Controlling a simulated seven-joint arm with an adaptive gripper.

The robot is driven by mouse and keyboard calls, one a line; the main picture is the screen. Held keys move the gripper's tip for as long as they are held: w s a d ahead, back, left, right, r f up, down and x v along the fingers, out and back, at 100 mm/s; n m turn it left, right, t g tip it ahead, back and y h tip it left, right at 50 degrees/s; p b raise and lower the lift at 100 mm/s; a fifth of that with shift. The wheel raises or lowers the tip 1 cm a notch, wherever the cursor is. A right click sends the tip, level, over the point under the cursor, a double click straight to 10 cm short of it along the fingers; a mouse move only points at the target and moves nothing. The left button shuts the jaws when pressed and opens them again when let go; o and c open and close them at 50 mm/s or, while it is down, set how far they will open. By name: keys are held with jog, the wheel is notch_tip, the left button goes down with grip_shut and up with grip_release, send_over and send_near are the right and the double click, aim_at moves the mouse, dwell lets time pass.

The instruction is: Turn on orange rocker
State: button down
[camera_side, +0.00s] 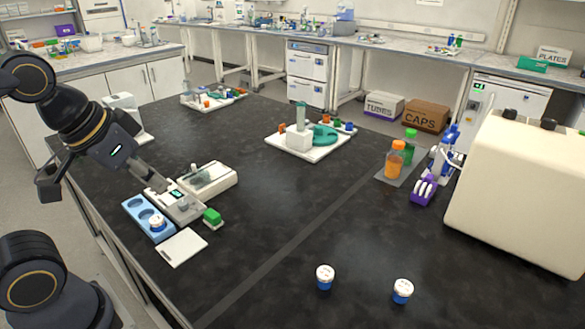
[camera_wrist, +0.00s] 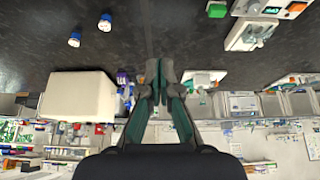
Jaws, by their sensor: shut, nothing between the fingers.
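In the wrist view, an orange patch, likely the orange rocker (camera_wrist: 297,6), shows at the top right edge on a pale device. That device (camera_side: 184,209) is a low white-grey box with a small lit display (camera_side: 177,194) in the side view. No orange rocker can be made out on it there, and my gripper covers part of it. My gripper (camera_side: 161,186) is shut and empty, slanting down over the device's far left corner. Contact cannot be told. In the wrist view the fingers (camera_wrist: 160,72) are together, and the device is up and to the right of them.
A blue holder (camera_side: 133,206) with a capped jar stands left of the device. A lidded white unit (camera_side: 208,180) stands behind it. A green block (camera_side: 212,216) and a white plate (camera_side: 182,247) lie in front. The table's middle is clear.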

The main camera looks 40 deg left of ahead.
jog(key=w+a+r+n+t, duration=0.1)
jog(key=w+a+r+n, duration=0.3)
jog(key=w+r+n, duration=0.35)
jog(key=w+a+f+n+g+y, duration=0.2)
jog(key=w+a+n, duration=0.3)
jog(key=w+a, duration=0.75)
jog(key=w+a+f+n+g, duration=0.1)
jog(key=a+f+n, duration=0.1)
jog(key=a+f, duration=0.35)
jog(key=a+f+n+g, duration=0.1)
jog(key=a+f, duration=0.1)
jog(key=a, duration=0.6)
jog(key=s+a+f+n+g, duration=0.2)
jog(key=s+a+f, duration=0.3)
jog(key=a+f, duration=0.4)
notch_tip(320, 180, down, 3)
jog(key=shift+s+a+f+g+y, duration=0.1)
jog(key=shift+s+a+g+y, duration=0.1)
jog(key=shift+a+g+y, duration=0.15)
